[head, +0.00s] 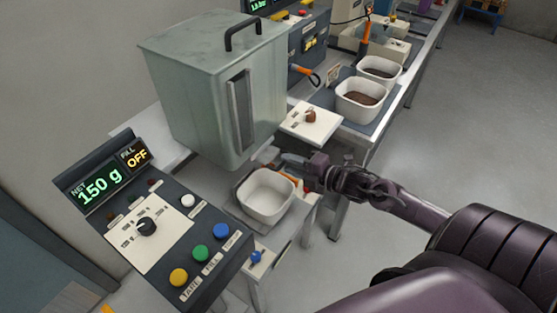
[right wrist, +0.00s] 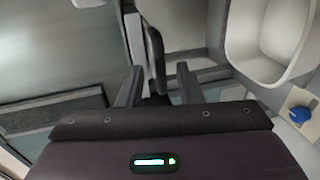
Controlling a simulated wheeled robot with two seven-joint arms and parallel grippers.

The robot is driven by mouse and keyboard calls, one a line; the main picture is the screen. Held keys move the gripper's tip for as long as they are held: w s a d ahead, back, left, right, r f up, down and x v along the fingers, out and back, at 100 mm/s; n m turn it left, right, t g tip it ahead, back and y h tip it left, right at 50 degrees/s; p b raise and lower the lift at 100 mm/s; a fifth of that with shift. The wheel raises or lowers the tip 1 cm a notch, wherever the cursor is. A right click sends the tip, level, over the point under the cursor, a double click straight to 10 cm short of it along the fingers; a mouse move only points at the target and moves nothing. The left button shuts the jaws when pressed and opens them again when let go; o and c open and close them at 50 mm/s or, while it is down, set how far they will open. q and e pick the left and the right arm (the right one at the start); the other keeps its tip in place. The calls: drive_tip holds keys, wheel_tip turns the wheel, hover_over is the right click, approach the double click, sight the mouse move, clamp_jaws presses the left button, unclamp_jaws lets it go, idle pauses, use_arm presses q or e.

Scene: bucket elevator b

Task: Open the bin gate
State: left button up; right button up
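The bin (head: 205,85) is a large grey-green box with a black handle on its lid, left of centre in the head view. My right gripper (head: 292,162) is beside its lower right edge, above the white tub's far rim. In the right wrist view the gripper's two fingers (right wrist: 158,88) are apart. A dark, upright, lever-like part (right wrist: 154,48) shows between and beyond them; I cannot tell whether they touch it. A small orange part (head: 289,177) shows just under the gripper in the head view. The gate itself is hidden under the bin. My left gripper is not in view.
An empty white tub (head: 266,196) stands below the bin and also shows in the right wrist view (right wrist: 268,35). A control panel (head: 160,225) reads 150 g and FILL OFF. Two tubs with dark contents (head: 361,98) stand farther back. The floor at right is clear.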

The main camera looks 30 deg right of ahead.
drive_tip(key=x, duration=0.4)
drive_tip(key=shift+w+a+f, duration=0.1)
drive_tip(key=shift+w+f, duration=0.1)
drive_tip(key=shift+w, duration=0.15)
clamp_jaws()
drive_tip(key=shift+s+f, duration=0.1)
